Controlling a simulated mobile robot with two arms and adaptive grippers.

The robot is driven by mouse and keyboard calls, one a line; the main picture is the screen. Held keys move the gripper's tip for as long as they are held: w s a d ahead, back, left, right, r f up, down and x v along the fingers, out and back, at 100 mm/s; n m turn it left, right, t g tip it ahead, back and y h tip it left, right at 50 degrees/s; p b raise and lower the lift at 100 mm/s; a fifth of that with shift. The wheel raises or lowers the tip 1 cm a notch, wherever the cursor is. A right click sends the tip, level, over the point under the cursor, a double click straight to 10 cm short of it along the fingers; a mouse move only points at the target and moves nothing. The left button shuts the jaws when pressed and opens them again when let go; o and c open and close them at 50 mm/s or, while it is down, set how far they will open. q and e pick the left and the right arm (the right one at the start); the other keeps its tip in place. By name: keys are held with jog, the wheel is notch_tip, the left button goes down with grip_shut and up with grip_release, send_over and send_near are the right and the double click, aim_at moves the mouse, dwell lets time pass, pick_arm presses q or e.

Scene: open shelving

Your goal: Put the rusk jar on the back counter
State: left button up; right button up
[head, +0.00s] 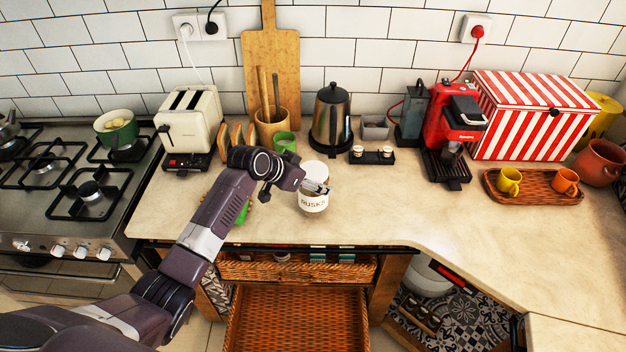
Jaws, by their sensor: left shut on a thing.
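The rusk jar (313,204) is white with dark "RUSKS" lettering and a pale lid. It is upright at or just above the counter (375,205), near the front edge; I cannot tell if its base touches. My left gripper (318,187) is shut on the jar at its upper side, with the arm reaching in from the lower left. My right gripper is not in view.
Behind the jar stand a green cup (285,142), a kettle (330,122) and a small black tray (372,156). A toaster (190,122) is left, a red coffee machine (452,125) right. Below, a wicker drawer (296,320) is pulled out. Counter right of the jar is clear.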

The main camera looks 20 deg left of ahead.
pick_arm(q)
jog(key=shift+w+f, duration=0.1)
jog(key=shift+f, duration=0.2)
jog(key=o, duration=1.6)
jog(key=shift+f, duration=0.2)
jog(key=shift+o, duration=0.2)
jog(key=b+v, duration=0.2)
jog(key=v, duration=1)
